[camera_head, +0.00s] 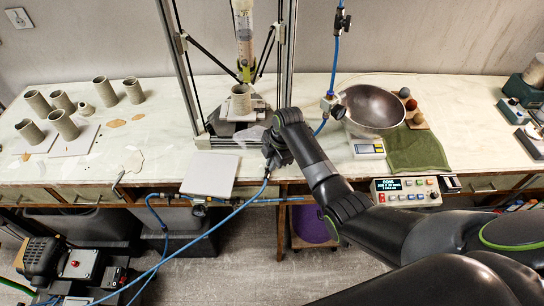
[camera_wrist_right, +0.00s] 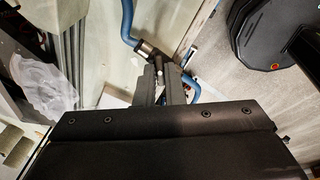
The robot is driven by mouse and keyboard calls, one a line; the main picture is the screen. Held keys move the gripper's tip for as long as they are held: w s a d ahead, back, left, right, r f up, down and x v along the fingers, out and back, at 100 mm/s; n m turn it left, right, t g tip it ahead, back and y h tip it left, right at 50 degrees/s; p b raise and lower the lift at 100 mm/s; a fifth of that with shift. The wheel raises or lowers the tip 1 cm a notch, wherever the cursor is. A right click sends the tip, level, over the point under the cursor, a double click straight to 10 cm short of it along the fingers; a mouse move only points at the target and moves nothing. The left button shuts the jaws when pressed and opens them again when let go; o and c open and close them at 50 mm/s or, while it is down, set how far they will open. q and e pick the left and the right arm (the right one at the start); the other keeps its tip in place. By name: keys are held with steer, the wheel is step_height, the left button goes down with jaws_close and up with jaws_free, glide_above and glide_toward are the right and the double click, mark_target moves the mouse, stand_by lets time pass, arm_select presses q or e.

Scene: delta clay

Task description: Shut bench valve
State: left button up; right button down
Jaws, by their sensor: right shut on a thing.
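My right gripper (camera_head: 272,160) reaches down to the front edge of the bench, beside the blue hose. In the right wrist view its two narrow fingers (camera_wrist_right: 166,84) are closed together around a small part of the bench valve. The bench valve (camera_wrist_right: 152,50) shows there as a dark, metallic fitting joined to the blue hose. In the head view my own gripper mostly hides the valve. How far the valve's handle is turned cannot be told. My left gripper is not in view.
Several clay cylinders (camera_head: 62,124) stand at the left. A printer frame (camera_head: 186,75) with a clay piece (camera_head: 240,99) is close behind my gripper. A metal bowl (camera_head: 372,105), green cloth (camera_head: 416,148) and control box (camera_head: 405,191) are at the right. A blue hose (camera_head: 215,238) hangs in front.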

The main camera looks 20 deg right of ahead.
steer(key=m+p, duration=0.2)
steer(key=m, duration=0.1)
steer(key=shift+r+m, duration=0.1)
steer(key=shift+m, duration=2.6)
steer(key=c, duration=1.5)
jaws_free()
steer(key=shift+c, duration=0.2)
